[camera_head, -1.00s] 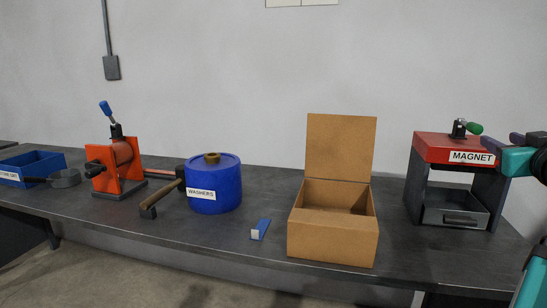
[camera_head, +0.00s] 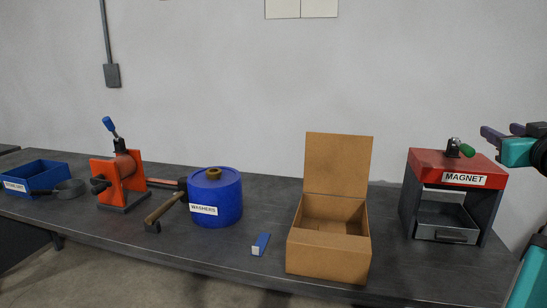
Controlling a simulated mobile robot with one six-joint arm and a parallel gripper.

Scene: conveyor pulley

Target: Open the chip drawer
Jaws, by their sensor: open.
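The chip drawer (camera_head: 446,236) is a dark grey metal tray with a handle on its front. It sits low between the side walls of the magnet stand (camera_head: 459,168), which has a red top labelled MAGNET and a green-knobbed lever. The drawer's front is about level with the stand's front, and its inside shows from above. My gripper (camera_head: 490,133) is at the right edge, to the right of the stand's top and higher than the drawer. Its dark fingers point left, apart from the drawer and empty.
An open cardboard box (camera_head: 328,262) stands left of the stand. Further left are a small blue-and-white block (camera_head: 261,245), a blue WASHERS drum (camera_head: 215,198), a hammer (camera_head: 166,207), an orange pulley stand (camera_head: 120,180) and a blue bin (camera_head: 38,176). The table (camera_head: 180,250) has bare room along its front.

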